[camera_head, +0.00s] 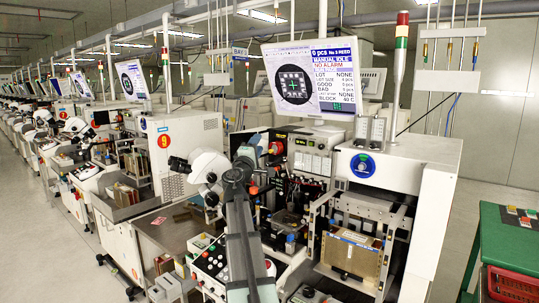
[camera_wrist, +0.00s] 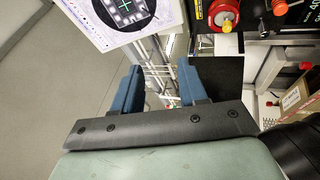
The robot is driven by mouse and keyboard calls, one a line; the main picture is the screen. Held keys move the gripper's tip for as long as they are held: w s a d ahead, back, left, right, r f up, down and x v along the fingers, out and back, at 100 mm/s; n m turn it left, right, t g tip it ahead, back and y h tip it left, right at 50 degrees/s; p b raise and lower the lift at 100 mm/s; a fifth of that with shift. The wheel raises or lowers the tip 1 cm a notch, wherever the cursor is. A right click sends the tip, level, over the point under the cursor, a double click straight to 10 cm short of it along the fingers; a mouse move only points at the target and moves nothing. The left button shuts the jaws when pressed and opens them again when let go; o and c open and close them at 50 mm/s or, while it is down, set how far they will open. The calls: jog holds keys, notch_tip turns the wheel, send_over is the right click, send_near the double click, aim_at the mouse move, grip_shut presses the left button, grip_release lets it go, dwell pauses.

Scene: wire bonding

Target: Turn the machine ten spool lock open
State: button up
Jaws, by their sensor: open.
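The nearest machine has a white cabinet (camera_head: 405,162) with a blue-ringed round part (camera_head: 362,166) on its upper front. I cannot tell for sure whether this is the spool lock, and its turn position is too small to read. My gripper (camera_wrist: 158,78) has two blue fingers spread apart with nothing between them. In the head view my arm reaches up in front of the machine's left part, with its end left of a red knob (camera_head: 277,147). A red knob with a yellow base (camera_wrist: 224,15) shows at the wrist view's top right, beyond the fingers and apart from them.
A monitor (camera_head: 308,79) hangs above the machine, and its corner (camera_wrist: 126,18) shows in the wrist view. A microscope (camera_head: 203,170) stands left of my arm. A brown box (camera_head: 352,254) sits low in the machine. A green table (camera_head: 505,240) stands at right.

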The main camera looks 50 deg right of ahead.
aim_at(270, 152)
notch_tip(270, 152, down, 10)
jog(key=w+d+m+g+y, duration=0.1)
jog(key=w+d+m, duration=0.15)
jog(key=m, duration=0.35)
jog(key=x, duration=1.3)
jog(key=shift+s+d, duration=0.2)
jog(key=shift+d, duration=0.1)
grip_shut()
